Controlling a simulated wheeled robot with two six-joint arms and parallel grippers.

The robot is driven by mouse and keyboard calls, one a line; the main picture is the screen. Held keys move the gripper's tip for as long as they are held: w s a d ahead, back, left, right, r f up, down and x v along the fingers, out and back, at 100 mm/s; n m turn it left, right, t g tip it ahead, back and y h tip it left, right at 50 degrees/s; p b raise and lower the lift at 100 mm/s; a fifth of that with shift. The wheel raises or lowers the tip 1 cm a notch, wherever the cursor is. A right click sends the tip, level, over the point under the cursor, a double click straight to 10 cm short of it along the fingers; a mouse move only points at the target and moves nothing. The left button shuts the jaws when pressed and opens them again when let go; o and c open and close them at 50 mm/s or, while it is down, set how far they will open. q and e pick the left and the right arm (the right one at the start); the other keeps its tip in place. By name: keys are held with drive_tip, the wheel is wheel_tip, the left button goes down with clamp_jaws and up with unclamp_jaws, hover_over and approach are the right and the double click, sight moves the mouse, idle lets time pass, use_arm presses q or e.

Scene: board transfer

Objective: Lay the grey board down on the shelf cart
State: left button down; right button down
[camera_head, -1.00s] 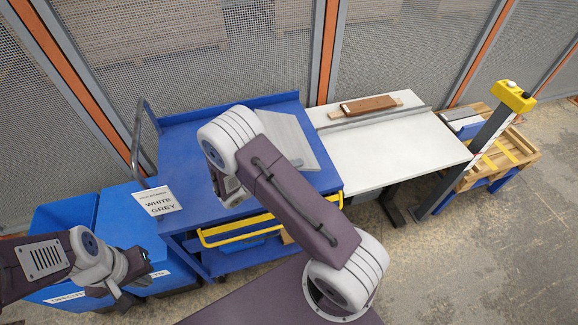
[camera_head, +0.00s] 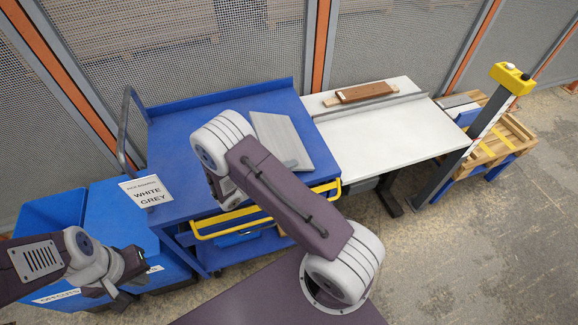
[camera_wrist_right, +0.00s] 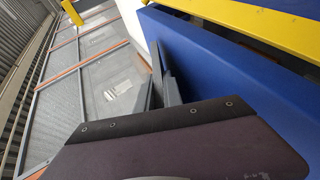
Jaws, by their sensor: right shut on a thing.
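The grey board (camera_head: 280,138) is over the right part of the blue shelf cart's top (camera_head: 185,150) in the head view. Whether its whole underside touches the top, I cannot tell. My right gripper (camera_wrist_right: 162,90) is shut on the board, seen nearly edge-on in the right wrist view. In the head view my right arm hides most of this gripper; a small grey part shows at the board's near edge. My left gripper (camera_head: 142,268) hangs over the blue bins at the lower left, away from the board; its jaws are too small to read.
A white table (camera_head: 385,135) with a brown wooden piece (camera_head: 366,92) adjoins the cart's right side. A yellow rail (camera_head: 215,227) runs along the cart's front. A WHITE GREY sign (camera_head: 147,192) stands at its left. A yellow-topped post (camera_head: 512,78) and mesh fence stand beyond.

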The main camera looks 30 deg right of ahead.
drive_tip(key=shift+f+b, duration=0.3)
drive_tip(key=shift+b, duration=0.1)
drive_tip(key=c, duration=1.4)
unclamp_jaws()
drive_tip(key=shift+o, duration=0.2)
drive_tip(key=shift+r, duration=0.1)
drive_tip(key=y+p, duration=0.2)
drive_tip(key=r+y+p, duration=0.1)
drive_tip(key=p, duration=0.1)
drive_tip(key=shift+s+a+g+y+p, duration=0.1)
drive_tip(key=shift+a+g+y+p, duration=0.05)
drive_tip(key=shift+g+y+p, duration=0.2)
drive_tip(key=y+p, duration=0.3)
drive_tip(key=shift+a+r+g+y, duration=0.1)
drive_tip(key=shift+a+g+y, duration=0.15)
drive_tip(key=shift+g, duration=0.1)
drive_tip(key=shift+f, duration=0.2)
